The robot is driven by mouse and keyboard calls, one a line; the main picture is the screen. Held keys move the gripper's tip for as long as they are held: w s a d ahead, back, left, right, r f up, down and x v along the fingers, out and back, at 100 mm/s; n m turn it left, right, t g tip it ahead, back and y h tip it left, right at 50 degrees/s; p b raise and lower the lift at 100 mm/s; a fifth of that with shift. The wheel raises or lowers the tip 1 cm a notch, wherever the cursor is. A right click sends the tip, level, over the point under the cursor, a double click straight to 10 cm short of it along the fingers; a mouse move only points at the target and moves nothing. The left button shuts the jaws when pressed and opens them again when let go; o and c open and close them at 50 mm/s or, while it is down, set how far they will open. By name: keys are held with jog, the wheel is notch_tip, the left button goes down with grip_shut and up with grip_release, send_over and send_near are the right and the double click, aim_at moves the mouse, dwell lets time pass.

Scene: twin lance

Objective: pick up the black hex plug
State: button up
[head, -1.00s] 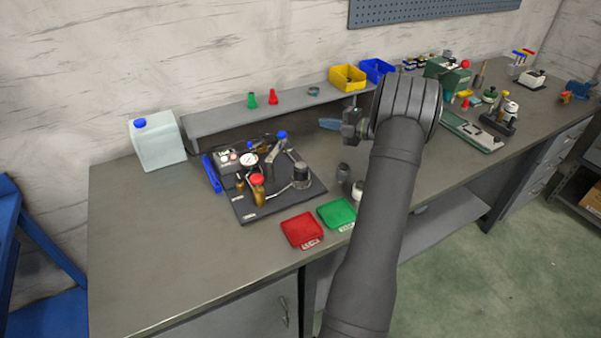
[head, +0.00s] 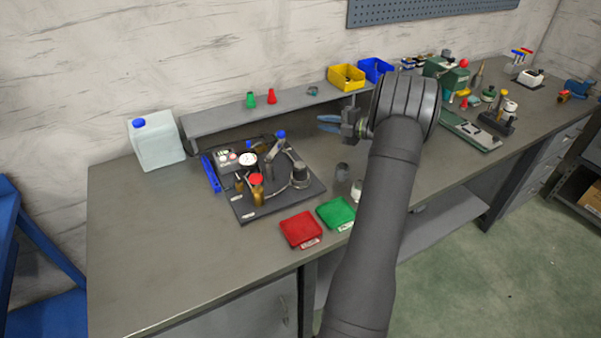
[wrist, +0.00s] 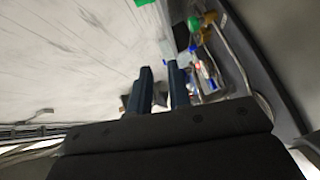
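My gripper (head: 328,123) is above the bench near the shelf's right part, with its blue fingers pointing left. In the wrist view the two fingers (wrist: 162,88) stand apart with a gap between them, and nothing is clearly held. A small dark grey piece (head: 342,172) stands on the bench below the gripper, right of the black base plate. It may be the black hex plug, but its shape is too small to tell. A pale metallic piece (head: 357,190) stands beside it, partly hidden by my arm.
A black base plate (head: 250,211) holds a gauge, bottles and fittings. Red (head: 300,230) and green (head: 335,213) trays lie at the front edge. The raised shelf (head: 220,122) carries cones and yellow and blue bins.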

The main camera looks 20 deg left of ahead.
jog(key=o, duration=1)
jog(key=n+g+h, duration=0.3)
jog(key=n+h, duration=1.3)
jog(key=n, duration=1.4)
send_near(300, 164)
notch_tip(300, 164, down, 5)
jog(key=shift+a+f, duration=0.1)
jog(key=shift+f, duration=0.15)
jog(key=shift+s+f, duration=0.15)
jog(key=shift+f, duration=1.15)
jog(key=shift+s+f, duration=0.1)
jog(key=shift+f, duration=1.2)
